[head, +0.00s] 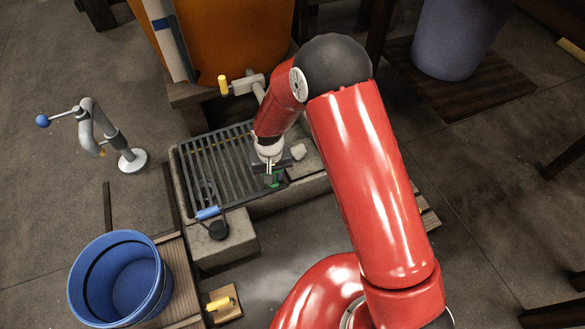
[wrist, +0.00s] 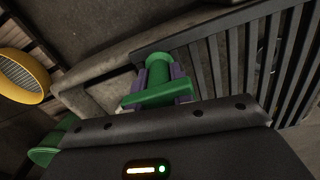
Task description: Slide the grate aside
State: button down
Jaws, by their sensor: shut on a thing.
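The grate (head: 222,165) is a dark slatted panel lying over the stone trough (head: 300,194). Its slats also show at the right of the wrist view (wrist: 252,62). My gripper (head: 272,180) is at the grate's right end, pointing down. In the wrist view my gripper (wrist: 160,80) has its purple-grey fingers on both sides of a green handle (wrist: 158,68) at the grate's end bar, and is shut on it. In the head view only a bit of green shows there; my arm hides part of the trough's right side.
A blue-handled tool (head: 208,212) sits by a stone block (head: 226,240) at the trough's front. A blue bucket (head: 120,280) stands at lower left. An orange barrel (head: 222,38) with a tap (head: 240,85) stands behind.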

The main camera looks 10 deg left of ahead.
jog(key=shift+s+a, duration=0.7)
jog(key=shift+a, duration=0.25)
jog(key=c, duration=1.2)
grip_release()
notch_tip(320, 180, up, 8)
jog(key=p, duration=0.1)
jog(key=shift+f, duration=0.1)
